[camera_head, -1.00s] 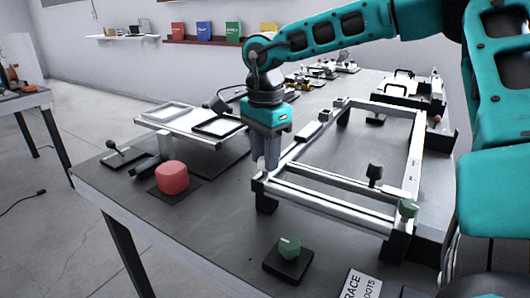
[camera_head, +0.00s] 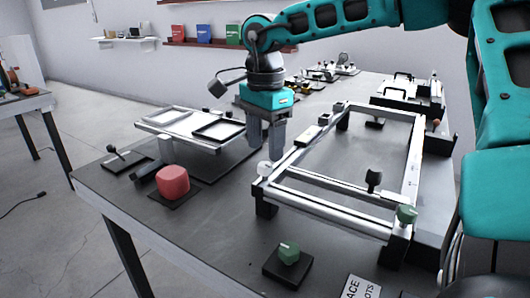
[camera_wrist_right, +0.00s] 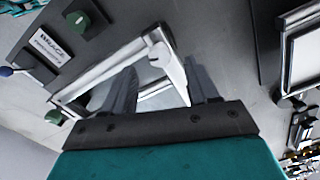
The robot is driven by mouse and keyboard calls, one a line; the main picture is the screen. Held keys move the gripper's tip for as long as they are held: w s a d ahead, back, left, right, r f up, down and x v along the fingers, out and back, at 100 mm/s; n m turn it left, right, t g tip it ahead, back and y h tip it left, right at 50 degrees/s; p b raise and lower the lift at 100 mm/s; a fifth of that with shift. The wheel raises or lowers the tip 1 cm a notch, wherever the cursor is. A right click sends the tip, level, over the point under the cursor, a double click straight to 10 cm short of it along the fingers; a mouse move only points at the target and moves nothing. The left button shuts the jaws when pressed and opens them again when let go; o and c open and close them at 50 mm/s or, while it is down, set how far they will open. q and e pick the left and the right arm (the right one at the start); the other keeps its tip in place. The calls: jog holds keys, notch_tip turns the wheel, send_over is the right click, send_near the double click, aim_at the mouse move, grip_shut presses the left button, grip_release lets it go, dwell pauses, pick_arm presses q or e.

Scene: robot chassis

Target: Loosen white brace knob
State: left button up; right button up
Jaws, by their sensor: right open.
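The white brace knob (camera_head: 265,168) sits on the near-left corner of the silver rectangular frame (camera_head: 315,202). It also shows in the right wrist view (camera_wrist_right: 158,50), near the frame's corner. My right gripper (camera_head: 265,150) is open and empty, its fingers pointing down just above the knob and slightly behind it. In the right wrist view the two fingers (camera_wrist_right: 162,72) are spread apart, with the frame's corner beyond and between them. I cannot tell from the pictures how far the knob is turned. My left gripper is not in view.

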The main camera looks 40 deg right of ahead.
aim_at(265, 164)
notch_tip(265, 164, up, 9)
jog(key=p, duration=0.1)
jog(key=shift+p, duration=0.35)
jog(key=shift+f, duration=0.1)
